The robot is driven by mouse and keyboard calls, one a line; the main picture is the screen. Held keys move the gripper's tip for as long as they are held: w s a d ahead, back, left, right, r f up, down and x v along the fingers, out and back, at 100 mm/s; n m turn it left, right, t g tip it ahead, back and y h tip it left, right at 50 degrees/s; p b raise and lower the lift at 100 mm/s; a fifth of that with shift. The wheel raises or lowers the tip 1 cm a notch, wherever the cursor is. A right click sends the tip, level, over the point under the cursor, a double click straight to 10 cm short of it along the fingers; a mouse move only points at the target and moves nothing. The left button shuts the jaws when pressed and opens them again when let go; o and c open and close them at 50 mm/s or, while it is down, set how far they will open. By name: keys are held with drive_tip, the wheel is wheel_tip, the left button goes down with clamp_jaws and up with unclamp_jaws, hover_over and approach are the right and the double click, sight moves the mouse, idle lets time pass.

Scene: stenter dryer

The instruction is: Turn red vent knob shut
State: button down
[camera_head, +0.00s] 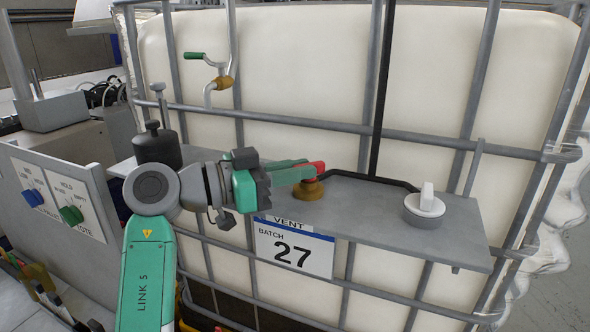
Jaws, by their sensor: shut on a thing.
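The red vent knob (318,167) sits on top of a brass-coloured base (308,189) on the grey shelf, above the VENT label (288,222). My gripper (300,172) reaches in from the left, and its green fingers are shut on the red knob. Only the knob's right end shows past the fingers; the rest is hidden. The knob's exact angle is hard to tell.
A grey shelf (440,241) runs along a caged white tank (300,60). A white knob (426,203) stands at the shelf's right. A black pipe (381,100) rises behind the vent. A green-handled valve (195,56) and a dark canister (157,147) are at the left.

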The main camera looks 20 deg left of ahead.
drive_tip(key=c, duration=1.4)
unclamp_jaws()
drive_tip(key=shift+c, duration=0.2)
